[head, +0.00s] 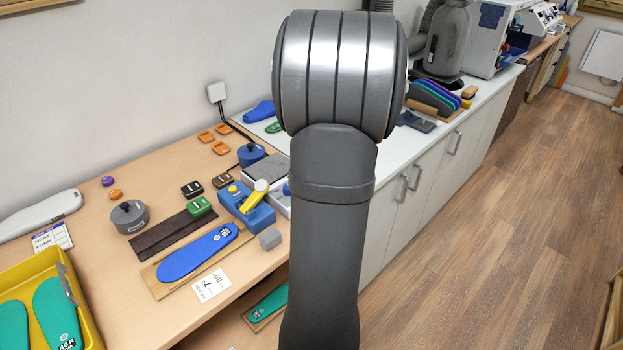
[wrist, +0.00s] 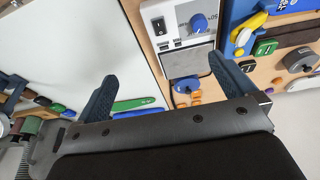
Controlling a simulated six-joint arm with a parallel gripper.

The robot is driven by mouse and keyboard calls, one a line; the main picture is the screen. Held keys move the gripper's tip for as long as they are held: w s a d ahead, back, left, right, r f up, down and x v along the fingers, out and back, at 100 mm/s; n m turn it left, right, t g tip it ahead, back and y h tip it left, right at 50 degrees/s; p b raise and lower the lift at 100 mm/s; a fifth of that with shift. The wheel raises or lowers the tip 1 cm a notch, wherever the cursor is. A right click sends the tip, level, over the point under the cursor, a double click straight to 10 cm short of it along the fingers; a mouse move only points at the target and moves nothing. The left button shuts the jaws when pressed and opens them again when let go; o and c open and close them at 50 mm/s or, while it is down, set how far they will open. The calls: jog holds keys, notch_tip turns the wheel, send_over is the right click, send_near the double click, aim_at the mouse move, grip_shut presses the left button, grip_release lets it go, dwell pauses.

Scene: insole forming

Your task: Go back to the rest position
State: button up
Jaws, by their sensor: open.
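My gripper (wrist: 160,72) shows in the wrist view, with its two dark blue fingers spread wide and nothing between them. It hangs above the benches, apart from everything below. Beyond the fingers lie a white device with a blue knob (wrist: 199,22) and a green insole (wrist: 133,103). In the head view my own arm stands upright in the middle and my gripper is out of sight. A blue insole (head: 197,252) lies on a board on the wooden bench (head: 110,270). The arm hides part of the benches.
A yellow tray (head: 75,290) with green insoles sits at the lower left. A blue clamp device (head: 245,207), a grey round weight (head: 129,217) and small orange pieces (head: 206,137) are on the bench. A white counter (head: 440,128) runs behind my arm. The wooden floor (head: 500,240) at right is clear.

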jog(key=shift+s+d+r, duration=0.1)
jog(key=shift+d+r, duration=0.05)
jog(key=shift+r, duration=0.5)
